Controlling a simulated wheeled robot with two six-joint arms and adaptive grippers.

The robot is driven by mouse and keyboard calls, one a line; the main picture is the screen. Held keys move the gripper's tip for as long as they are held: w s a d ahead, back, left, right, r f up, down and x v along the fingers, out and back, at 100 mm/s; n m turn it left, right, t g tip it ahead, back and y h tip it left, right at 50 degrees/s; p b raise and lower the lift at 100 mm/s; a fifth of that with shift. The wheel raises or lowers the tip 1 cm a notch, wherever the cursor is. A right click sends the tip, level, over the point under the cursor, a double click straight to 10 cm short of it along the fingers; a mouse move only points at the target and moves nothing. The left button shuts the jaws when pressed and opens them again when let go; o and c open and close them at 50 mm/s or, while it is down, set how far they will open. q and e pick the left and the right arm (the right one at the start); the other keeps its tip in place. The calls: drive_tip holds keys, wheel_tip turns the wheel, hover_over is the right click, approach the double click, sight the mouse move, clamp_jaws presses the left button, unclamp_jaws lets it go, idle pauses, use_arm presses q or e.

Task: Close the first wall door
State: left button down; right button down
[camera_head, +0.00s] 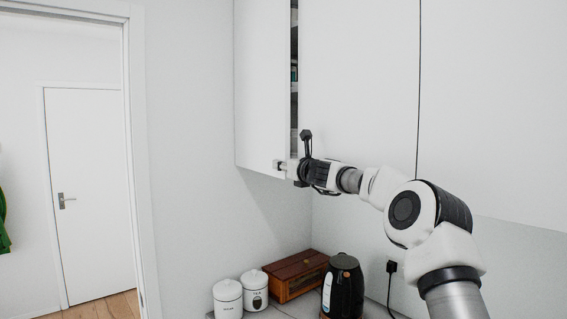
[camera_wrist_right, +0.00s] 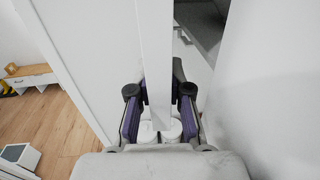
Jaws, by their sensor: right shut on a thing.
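The first wall door (camera_head: 263,85) is the leftmost white wall cabinet door in the head view. It stands partly open, with a narrow dark gap (camera_head: 294,75) along its right side showing some of the cabinet's inside. My right gripper (camera_head: 291,168) is at the door's lower right corner. In the right wrist view, the door's edge (camera_wrist_right: 156,55) runs down between the two fingers of my right gripper (camera_wrist_right: 159,108), which are shut on it from both sides. My left gripper is in neither view.
More white wall cabinet doors (camera_head: 358,80) are to the right. Below, a black kettle (camera_head: 343,287), a wooden box (camera_head: 295,275) and two white canisters (camera_head: 228,299) stand on the counter. A doorway with a white room door (camera_head: 90,195) is at the left.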

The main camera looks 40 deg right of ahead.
drive_tip(key=c, duration=1.4)
unclamp_jaws()
drive_tip(key=shift+o, duration=0.2)
drive_tip(key=shift+w+f, duration=0.3)
drive_tip(key=shift+w, duration=0.1)
drive_tip(key=s, duration=0.7)
drive_tip(key=shift+s+a, duration=0.25)
drive_tip(key=shift+a, duration=0.1)
